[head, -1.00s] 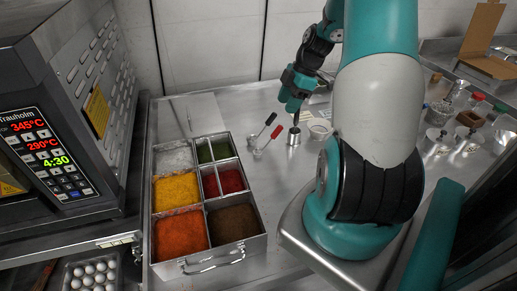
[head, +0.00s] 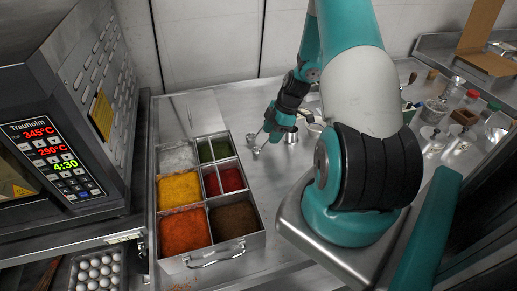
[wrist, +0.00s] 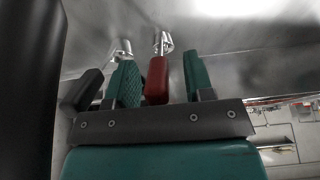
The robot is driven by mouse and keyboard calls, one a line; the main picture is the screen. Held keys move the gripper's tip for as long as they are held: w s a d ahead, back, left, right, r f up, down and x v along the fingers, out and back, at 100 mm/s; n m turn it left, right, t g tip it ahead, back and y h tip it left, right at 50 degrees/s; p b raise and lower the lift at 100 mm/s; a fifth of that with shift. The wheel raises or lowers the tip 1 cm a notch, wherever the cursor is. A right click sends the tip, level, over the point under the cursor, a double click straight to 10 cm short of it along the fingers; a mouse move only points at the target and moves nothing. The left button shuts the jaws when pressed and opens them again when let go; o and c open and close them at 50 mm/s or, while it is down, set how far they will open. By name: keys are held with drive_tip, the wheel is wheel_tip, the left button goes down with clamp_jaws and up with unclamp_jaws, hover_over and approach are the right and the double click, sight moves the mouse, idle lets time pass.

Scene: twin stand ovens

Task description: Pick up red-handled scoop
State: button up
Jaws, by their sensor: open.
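The red-handled scoop (wrist: 156,82) shows in the wrist view with its red handle between the two teal fingers of my gripper (wrist: 163,78). Its metal bowl end points away, toward the top of the picture. The fingers are open, with a clear gap to the right of the handle. The handle is nearer the left finger; I cannot tell if they touch. In the head view my gripper (head: 273,128) is low over the steel counter and hides the red handle. Only the metal ends of the scoops show beside it.
A black-handled scoop (wrist: 88,88) lies just outside the left finger in the wrist view. A spice box (head: 262,238) with several compartments is at front left. The counter behind the box is bare.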

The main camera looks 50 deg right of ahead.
clamp_jaws()
wheel_tip(320, 180, up, 10)
drive_tip(key=shift+b, duration=1.25)
